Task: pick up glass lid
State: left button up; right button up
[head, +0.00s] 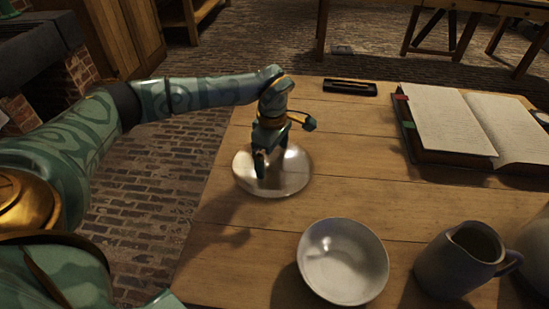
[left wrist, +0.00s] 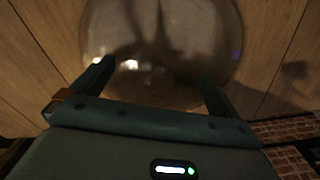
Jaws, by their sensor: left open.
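The glass lid (head: 290,175) is a clear, shiny, rounded disc lying on the wooden table near its left edge. In the left wrist view the lid (left wrist: 180,70) fills the upper middle, right in front of the fingers. My left gripper (head: 261,166) is directly over the lid, pointing down, its fingers overlapping it in the head view. Its two fingers stand apart in the left wrist view (left wrist: 155,85), with the lid's glass seen between and beyond them. Whether a finger touches the glass I cannot tell. My right gripper is not in view.
On the wooden table (head: 340,150), a white bowl (head: 343,262) stands at the front and a grey jug (head: 458,262) to its right. An open book (head: 450,125) lies at the right. A dark tray (head: 350,88) lies at the back. Bare wood surrounds the lid.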

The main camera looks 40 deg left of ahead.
pick_arm(q)
jog(key=shift+s, duration=0.15)
grip_shut()
